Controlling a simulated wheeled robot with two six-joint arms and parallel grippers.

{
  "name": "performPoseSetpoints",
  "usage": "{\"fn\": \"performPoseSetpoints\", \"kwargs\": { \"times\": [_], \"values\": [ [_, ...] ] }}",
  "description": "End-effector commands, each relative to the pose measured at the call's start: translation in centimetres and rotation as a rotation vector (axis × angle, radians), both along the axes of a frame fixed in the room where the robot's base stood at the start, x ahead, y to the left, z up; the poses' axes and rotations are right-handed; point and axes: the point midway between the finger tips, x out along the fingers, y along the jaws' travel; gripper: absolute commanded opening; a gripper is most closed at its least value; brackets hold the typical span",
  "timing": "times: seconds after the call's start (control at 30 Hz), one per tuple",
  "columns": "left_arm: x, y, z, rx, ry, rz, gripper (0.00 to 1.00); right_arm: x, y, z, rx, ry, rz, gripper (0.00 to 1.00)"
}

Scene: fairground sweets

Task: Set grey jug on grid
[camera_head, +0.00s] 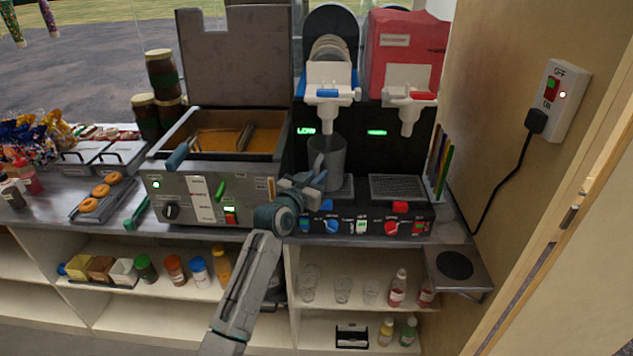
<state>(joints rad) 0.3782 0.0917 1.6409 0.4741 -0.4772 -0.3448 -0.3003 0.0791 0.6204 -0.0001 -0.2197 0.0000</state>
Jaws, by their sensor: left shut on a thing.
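The grey jug (329,158) is upright below the blue-lever tap of the drinks machine. My left gripper (317,178) is shut on the jug at its left front side. The left grid (345,188) lies under the jug, partly hidden by the jug and my gripper. I cannot tell whether the jug's base touches it. A second grid (397,188), under the red-lever tap, is bare. My right gripper is not in view.
The blue-lever tap (328,96) hangs just above the jug, and the red-lever tap (409,105) is to its right. A fryer (210,203) stands close on the left. Coloured straws or sticks (440,160) stand at the right wall.

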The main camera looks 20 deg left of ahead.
Motion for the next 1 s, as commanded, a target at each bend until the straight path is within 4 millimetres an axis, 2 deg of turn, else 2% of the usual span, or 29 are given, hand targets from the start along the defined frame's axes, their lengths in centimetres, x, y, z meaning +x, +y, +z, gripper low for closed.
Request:
{"fn": "performPoseSetpoints", "kwargs": {
  "times": [0.9, 0.93, 1.0],
  "values": [
    [-0.04, -0.02, -0.43, 0.0, -0.002, 0.0, 0.0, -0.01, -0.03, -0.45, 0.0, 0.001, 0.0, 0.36],
    [-0.04, -0.02, -0.43, 0.0, -0.002, 0.0, 0.16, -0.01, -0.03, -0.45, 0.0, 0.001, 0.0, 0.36],
    [-0.04, -0.02, -0.43, 0.0, -0.002, 0.0, 0.29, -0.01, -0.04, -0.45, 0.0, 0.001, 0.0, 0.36]
  ]
}}
